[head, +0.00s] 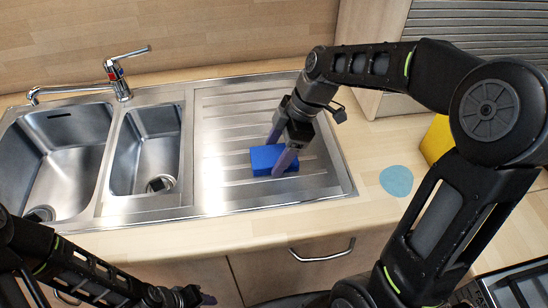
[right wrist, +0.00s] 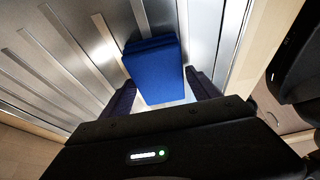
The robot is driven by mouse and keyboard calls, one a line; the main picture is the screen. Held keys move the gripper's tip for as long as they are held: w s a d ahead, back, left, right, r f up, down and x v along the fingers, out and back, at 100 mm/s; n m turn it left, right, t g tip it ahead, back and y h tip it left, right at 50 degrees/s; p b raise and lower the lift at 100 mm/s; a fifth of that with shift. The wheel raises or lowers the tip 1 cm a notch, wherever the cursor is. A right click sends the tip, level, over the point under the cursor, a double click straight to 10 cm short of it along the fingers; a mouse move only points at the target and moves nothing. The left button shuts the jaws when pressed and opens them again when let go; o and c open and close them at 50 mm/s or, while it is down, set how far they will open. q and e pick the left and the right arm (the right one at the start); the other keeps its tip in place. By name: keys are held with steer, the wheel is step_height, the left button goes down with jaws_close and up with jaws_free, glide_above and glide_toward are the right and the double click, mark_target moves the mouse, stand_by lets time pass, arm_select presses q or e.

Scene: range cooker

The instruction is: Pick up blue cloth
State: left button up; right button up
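The blue cloth (head: 263,160), a folded block, lies on the ribbed steel drainboard (head: 225,110) right of the sink bowls. My right gripper (head: 281,149) reaches down over it, open, its purple fingers on either side. In the right wrist view, the cloth (right wrist: 155,68) shows between the two spread fingers (right wrist: 160,98); I cannot tell whether they touch it. My left gripper (head: 200,297) is low at the bottom edge of the head view, away from the cloth, its fingers too small and dark to judge.
Two sink bowls (head: 62,150) and a tap (head: 122,85) are to the left. A light-blue round patch (head: 396,181) lies on the counter to the right. A yellow object (head: 437,138) is partly hidden behind my right arm. A drawer handle (head: 322,252) sticks out below the counter.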

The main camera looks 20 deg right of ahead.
mark_target(276, 155)
steer(key=c, duration=1)
steer(key=shift+r, duration=0.1)
step_height(276, 155, up, 10)
steer(key=shift+f+b, duration=0.1)
steer(key=shift+b, duration=0.35)
